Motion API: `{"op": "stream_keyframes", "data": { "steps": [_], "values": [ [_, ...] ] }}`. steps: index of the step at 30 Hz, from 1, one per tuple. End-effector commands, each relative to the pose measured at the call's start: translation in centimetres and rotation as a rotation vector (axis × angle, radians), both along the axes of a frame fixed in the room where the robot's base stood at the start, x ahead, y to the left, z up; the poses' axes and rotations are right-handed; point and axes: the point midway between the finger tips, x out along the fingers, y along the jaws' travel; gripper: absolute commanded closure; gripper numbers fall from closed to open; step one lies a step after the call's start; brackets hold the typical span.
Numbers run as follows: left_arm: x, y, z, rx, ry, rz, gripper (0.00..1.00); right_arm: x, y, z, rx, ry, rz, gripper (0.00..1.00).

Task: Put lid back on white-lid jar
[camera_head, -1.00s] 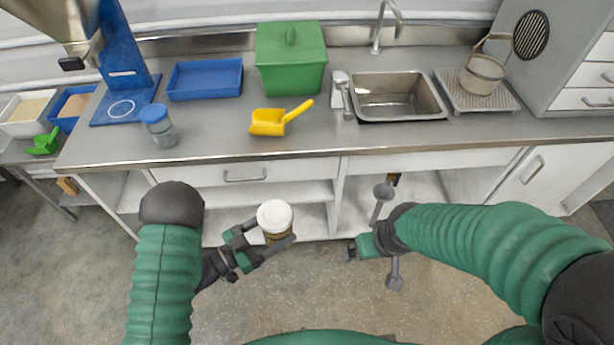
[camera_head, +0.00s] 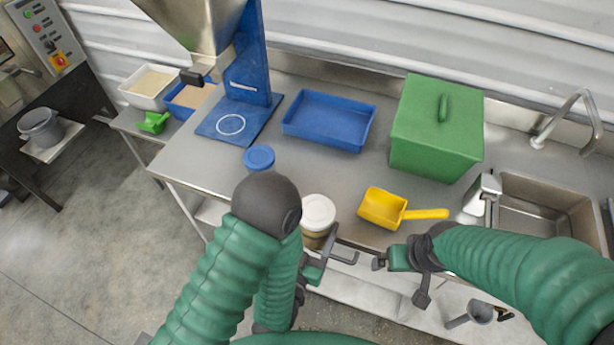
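The white-lid jar (camera_head: 315,238) shows in the head view, just in front of the counter's front edge, with brownish contents. Its white lid (camera_head: 319,211) sits on top of it and looks level; whether it is fully seated I cannot tell. My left gripper (camera_head: 322,262) is shut around the jar's lower body, partly hidden by my own arm. My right gripper (camera_head: 384,262) is to the right of the jar and apart from it. No object shows in it, and its finger opening is not clear from this angle.
A blue-lidded jar (camera_head: 259,158), yellow scoop (camera_head: 384,208), blue tray (camera_head: 328,121) and green lidded box (camera_head: 437,128) stand on the counter (camera_head: 330,172). A hopper (camera_head: 205,25) on a blue stand is at the back left. A sink (camera_head: 550,212) is at the right.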

Motion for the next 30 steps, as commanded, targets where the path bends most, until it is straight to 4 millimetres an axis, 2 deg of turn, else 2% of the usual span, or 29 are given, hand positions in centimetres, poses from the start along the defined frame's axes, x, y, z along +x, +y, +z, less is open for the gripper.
{"op": "stream_keyframes", "data": {
  "steps": [9, 11, 14, 16, 19, 21, 27, 30],
  "values": [
    [0.3, 0.1, -0.1, -0.003, 0.000, 0.006, 1.00, -0.1, 0.0, -0.2, 0.000, 0.001, 0.000, 0.00],
    [0.8, 0.2, -0.5, -0.005, 0.003, 0.011, 1.00, -0.1, 0.0, -0.9, 0.000, 0.001, 0.000, 0.00],
    [2.2, 0.3, -1.3, -0.011, 0.004, 0.019, 1.00, -0.1, 0.0, -3.0, 0.000, 0.000, 0.000, 0.00],
    [3.4, 0.4, -1.3, -0.006, -0.007, 0.016, 1.00, -0.1, 0.0, -4.7, 0.000, 0.001, 0.000, 0.00],
    [5.9, 0.1, -1.2, -0.002, -0.011, 0.009, 1.00, -0.1, 0.0, -5.7, 0.000, 0.001, 0.000, 0.00],
    [7.7, 0.0, -0.6, -0.002, -0.004, 0.008, 1.00, -0.1, 0.0, -4.4, 0.000, 0.001, 0.000, 0.00],
    [12.9, -0.2, -1.1, -0.002, -0.004, 0.007, 1.00, -0.1, 0.0, -3.9, 0.000, 0.000, 0.000, 0.00],
    [14.6, -0.2, -1.4, -0.001, -0.002, 0.005, 1.00, -0.1, 0.0, -3.8, 0.000, 0.000, 0.000, 0.00]
  ]
}}
